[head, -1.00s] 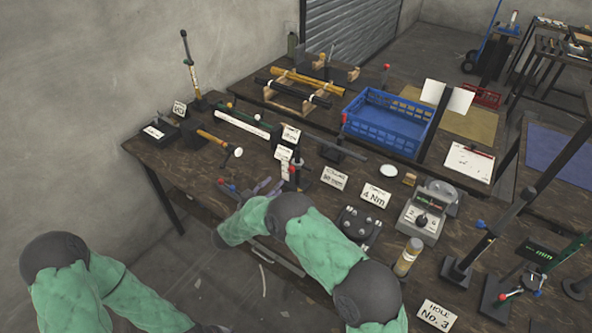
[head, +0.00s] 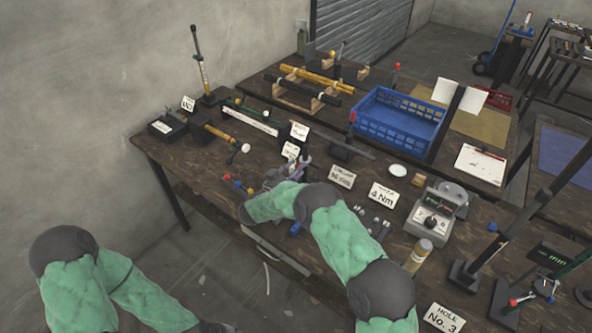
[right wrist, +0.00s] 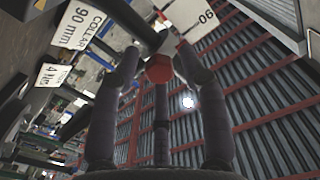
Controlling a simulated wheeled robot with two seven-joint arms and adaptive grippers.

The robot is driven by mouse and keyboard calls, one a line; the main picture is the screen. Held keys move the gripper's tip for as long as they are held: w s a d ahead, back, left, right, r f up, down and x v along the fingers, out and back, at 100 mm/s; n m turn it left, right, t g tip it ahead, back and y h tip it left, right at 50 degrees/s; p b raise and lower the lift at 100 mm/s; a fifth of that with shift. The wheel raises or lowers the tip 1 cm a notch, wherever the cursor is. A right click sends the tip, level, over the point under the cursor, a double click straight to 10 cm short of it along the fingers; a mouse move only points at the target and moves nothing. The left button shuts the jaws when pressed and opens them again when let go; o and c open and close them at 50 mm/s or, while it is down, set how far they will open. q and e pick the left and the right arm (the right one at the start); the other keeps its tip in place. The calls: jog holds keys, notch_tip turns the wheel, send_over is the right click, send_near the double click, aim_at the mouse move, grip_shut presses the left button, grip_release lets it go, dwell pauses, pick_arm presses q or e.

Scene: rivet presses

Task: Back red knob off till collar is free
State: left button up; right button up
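In the right wrist view a red faceted knob (right wrist: 159,69) sits between the spread fingertips of my right gripper (right wrist: 158,62). Gaps show between the knob and the left and right fingers; the third finger rises below it. A dark cylindrical part (right wrist: 132,18) runs just above the knob; I cannot tell whether it is the collar. In the head view my right gripper (head: 286,174) is at the bench's front part, by the small signs, and hides the knob there.
A red-ball lever (head: 227,177) stands left of my right gripper. A 4 Nm card (head: 383,195), small metal parts and a grey gauge box (head: 437,208) lie to the right. A blue crate (head: 400,122) is behind. Bare bench (head: 190,160) shows at left.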

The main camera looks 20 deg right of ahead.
grip_shut()
jog(key=shift+m+b, duration=7)
jog(key=shift+m, duration=3.1)
